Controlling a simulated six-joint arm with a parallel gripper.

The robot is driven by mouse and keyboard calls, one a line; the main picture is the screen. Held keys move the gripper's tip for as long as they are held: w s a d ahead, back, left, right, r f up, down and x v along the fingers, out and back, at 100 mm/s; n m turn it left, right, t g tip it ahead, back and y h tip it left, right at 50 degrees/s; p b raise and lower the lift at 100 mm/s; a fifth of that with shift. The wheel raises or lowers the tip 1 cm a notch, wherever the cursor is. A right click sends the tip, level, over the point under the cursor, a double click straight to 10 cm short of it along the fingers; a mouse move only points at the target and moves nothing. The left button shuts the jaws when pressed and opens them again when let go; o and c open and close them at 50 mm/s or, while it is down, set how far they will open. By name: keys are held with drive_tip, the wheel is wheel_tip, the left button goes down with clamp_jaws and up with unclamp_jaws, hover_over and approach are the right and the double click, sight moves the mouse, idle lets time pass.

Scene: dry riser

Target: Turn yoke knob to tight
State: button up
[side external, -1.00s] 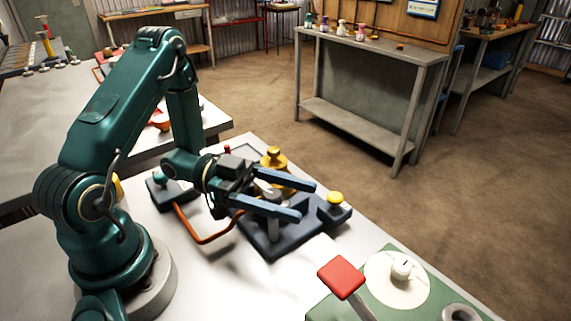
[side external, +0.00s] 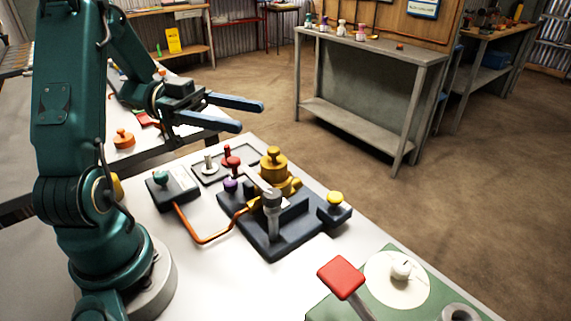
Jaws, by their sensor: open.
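A dark fixture (side external: 262,238) stands on the white table, with a grey post (side external: 272,212), a pale bar (side external: 258,181) reaching from the post's top, and a brass-coloured stepped body (side external: 274,164) behind. A purple knob (side external: 230,186) sits at its left and a yellow knob (side external: 335,198) on its right end. I cannot tell which part is the yoke knob, nor read any tight mark. My gripper (side external: 251,115) is open and empty, its two blue fingers pointing right. In the picture it is above and left of the fixture, apart from it.
A grey box with a teal knob (side external: 160,178) joins the fixture by an orange tube (side external: 203,241).

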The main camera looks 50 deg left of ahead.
sight(272, 200)
drive_tip(key=shift+a+r, duration=0.2)
drive_tip(key=shift+a, duration=0.1)
drive_tip(key=d+f+n+t+y, duration=0.1)
drive_tip(key=d+f, duration=0.1)
drive_tip(key=f, duration=0.1)
drive_tip(key=d+f+n+t+y, duration=0.1)
drive_tip(key=d+f+t, duration=0.1)
drive_tip(key=d+f, duration=0.1)
drive_tip(key=s+d+f+n+t+y, duration=0.1)
drive_tip(key=d+f, duration=0.1)
drive_tip(key=f, duration=0.3)
drive_tip(key=shift+d+f+n+y, duration=0.15)
drive_tip(key=shift+d+n+y, duration=0.1)
drive_tip(key=shift+n+y, duration=0.05)
drive_tip(key=shift+x, duration=2.55)
drive_tip(key=shift+c, duration=0.2)
clamp_jaws()
